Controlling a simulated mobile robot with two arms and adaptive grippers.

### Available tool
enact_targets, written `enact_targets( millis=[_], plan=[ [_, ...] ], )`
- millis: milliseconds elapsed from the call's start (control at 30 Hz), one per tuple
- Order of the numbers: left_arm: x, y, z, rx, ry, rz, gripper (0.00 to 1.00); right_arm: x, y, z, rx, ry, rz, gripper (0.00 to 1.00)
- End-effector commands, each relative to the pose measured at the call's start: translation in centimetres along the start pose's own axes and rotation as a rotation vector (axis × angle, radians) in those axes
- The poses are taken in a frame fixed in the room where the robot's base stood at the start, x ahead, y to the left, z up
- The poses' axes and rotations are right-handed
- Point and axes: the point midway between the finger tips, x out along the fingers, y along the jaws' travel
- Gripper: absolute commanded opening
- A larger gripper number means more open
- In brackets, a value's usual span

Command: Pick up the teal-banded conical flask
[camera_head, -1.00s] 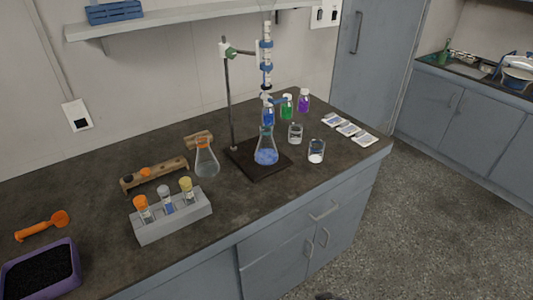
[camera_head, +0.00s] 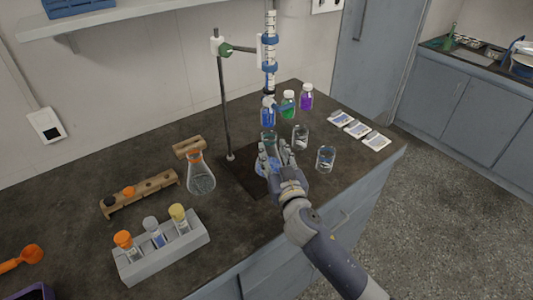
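The teal-banded conical flask (camera_head: 268,137) stands on the dark base of the burette stand, below the burette. Its neck shows above my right gripper (camera_head: 275,152); much of its body with blue liquid is hidden behind the gripper. My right gripper reaches in from the lower right, with its fingers spread at the flask. I cannot tell whether they touch or grip the glass. My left gripper is out of view.
The burette stand's rod (camera_head: 225,105) rises behind the flask. Beakers (camera_head: 326,159) stand close right of the gripper, and bottles with blue, green (camera_head: 288,104) and purple (camera_head: 306,97) contents behind. A grey vial rack (camera_head: 160,247) and wooden rack (camera_head: 140,193) are left.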

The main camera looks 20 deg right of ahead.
Motion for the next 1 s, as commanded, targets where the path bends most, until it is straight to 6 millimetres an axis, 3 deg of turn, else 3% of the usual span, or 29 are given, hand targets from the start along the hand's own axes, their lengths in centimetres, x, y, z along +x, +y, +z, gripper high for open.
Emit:
enact_targets(
  millis=[200, 300, 467, 667, 833, 1000],
  plan=[
    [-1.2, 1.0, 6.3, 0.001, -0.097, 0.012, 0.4, 3.1, 0.0, -0.1, -0.001, -0.001, 0.0, 0.39],
    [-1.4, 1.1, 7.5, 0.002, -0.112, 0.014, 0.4, 3.9, 0.0, -0.1, 0.0, -0.001, 0.001, 0.39],
    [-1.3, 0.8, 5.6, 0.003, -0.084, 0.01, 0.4, 4.6, 0.1, -0.1, -0.001, -0.002, 0.002, 0.39],
    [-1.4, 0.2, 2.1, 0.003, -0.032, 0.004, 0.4, 7.2, 0.1, -0.2, 0.0, -0.001, 0.002, 0.39],
    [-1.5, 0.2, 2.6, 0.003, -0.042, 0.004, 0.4, 9.0, 0.0, 0.0, 0.0, -0.002, 0.001, 0.39],
    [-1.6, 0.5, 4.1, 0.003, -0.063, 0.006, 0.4, 9.6, 0.0, 0.1, 0.001, -0.003, 0.001, 0.39]
  ],
)
